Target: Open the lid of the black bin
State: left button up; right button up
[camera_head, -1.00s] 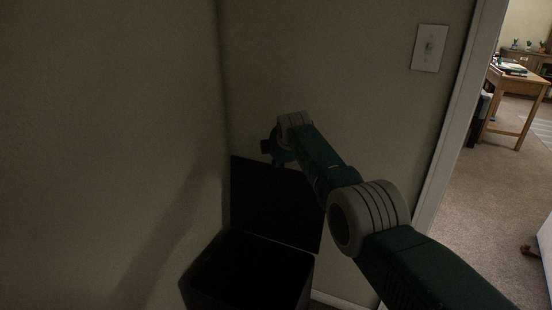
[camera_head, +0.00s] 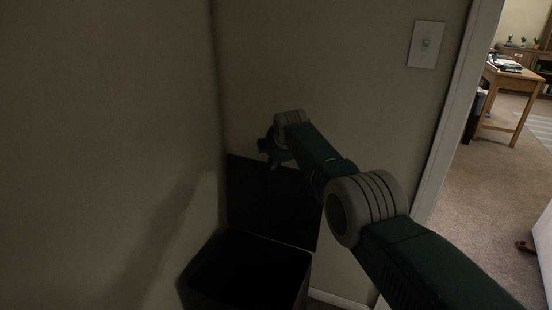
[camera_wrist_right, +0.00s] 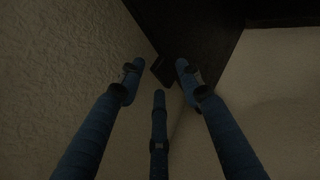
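The black bin (camera_head: 244,272) stands in the corner at the bottom of the head view, and its dark opening shows. Its lid (camera_head: 268,205) stands up nearly vertical at the back, against or close to the wall. My right gripper (camera_head: 267,152) is above the lid's top edge at its left part; whether it touches the lid is hidden. In the right wrist view the fingers of my right gripper (camera_wrist_right: 160,82) are spread apart with nothing held, and a dark panel, likely the lid (camera_wrist_right: 190,30), lies beyond them. My left gripper is not in view.
Walls meet in a corner behind and left of the bin. A light switch (camera_head: 426,44) is on the back wall. A doorway at right opens to a carpeted room with a wooden desk (camera_head: 509,90). The carpet there is clear near the door.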

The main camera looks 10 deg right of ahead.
jog(key=shift+s+r, duration=0.3)
jog(key=shift+r, duration=0.35)
jog(key=v, duration=0.6)
jog(key=shift+s, duration=0.2)
jog(key=shift+f, duration=0.2)
